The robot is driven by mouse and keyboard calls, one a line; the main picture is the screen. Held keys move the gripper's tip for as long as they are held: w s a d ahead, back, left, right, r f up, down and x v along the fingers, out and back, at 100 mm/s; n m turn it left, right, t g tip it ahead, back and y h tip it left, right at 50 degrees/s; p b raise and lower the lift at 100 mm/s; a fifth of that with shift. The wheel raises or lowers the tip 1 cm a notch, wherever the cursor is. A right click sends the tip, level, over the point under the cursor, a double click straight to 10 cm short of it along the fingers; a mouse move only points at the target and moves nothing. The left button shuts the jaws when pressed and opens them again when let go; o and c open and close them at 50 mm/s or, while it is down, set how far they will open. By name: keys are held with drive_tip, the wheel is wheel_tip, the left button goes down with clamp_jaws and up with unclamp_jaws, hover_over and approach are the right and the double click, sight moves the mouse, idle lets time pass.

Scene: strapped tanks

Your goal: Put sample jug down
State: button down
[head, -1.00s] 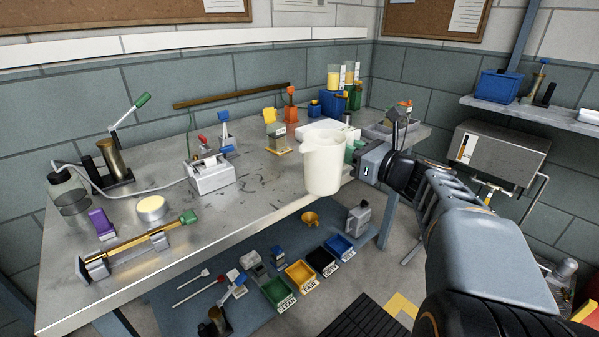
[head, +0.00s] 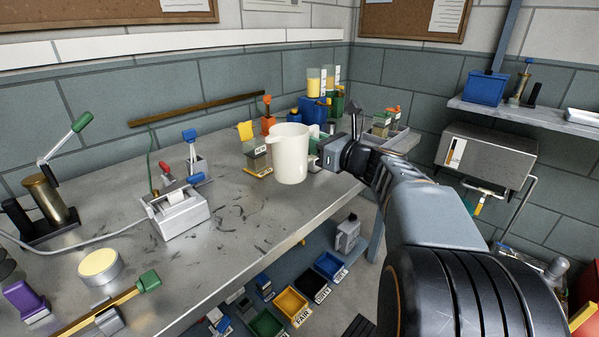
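The sample jug (head: 290,156) is a white, upright jug with its spout to the left. It is in the head view above the right part of the metal workbench (head: 235,212). My gripper (head: 316,152) comes in from the right and is shut on the jug's handle side. The jug hides most of the fingers. I cannot tell whether the jug's base touches the bench top or hangs a little above it.
A small yellow-based device (head: 257,160) stands close left of the jug. An orange clamp (head: 267,116) and blue containers (head: 312,110) stand behind. A white printer-like box (head: 175,212) is further left. The bench top in front of the jug is bare. Coloured bins (head: 291,305) sit below.

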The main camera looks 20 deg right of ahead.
drive_tip(key=w+f, duration=0.2)
drive_tip(key=w+d+f+b, duration=0.1)
drive_tip(key=w+f, duration=0.1)
drive_tip(key=w, duration=0.1)
drive_tip(key=w+d+f+b, duration=0.1)
drive_tip(key=w+f, duration=0.2)
drive_tip(key=shift+w, duration=0.2)
drive_tip(key=shift+w+d+f+b, duration=0.15)
drive_tip(key=shift+f+b, duration=0.35)
drive_tip(key=shift+f, duration=0.5)
drive_tip(key=shift+w+a+f+b, duration=0.1)
drive_tip(key=shift+w+f+b, duration=0.1)
drive_tip(key=shift+f+b, duration=0.55)
drive_tip(key=shift+f, duration=0.35)
drive_tip(key=c, duration=1)
unclamp_jaws()
drive_tip(key=shift+c, duration=0.2)
drive_tip(key=shift+s+d+r+p, duration=0.1)
drive_tip(key=shift+s+r+p, duration=0.05)
drive_tip(key=shift+p, duration=0.15)
drive_tip(key=p+v, duration=0.2)
drive_tip(key=v, duration=0.9)
drive_tip(key=shift+s+d, duration=0.1)
drive_tip(key=shift+s, duration=0.25)
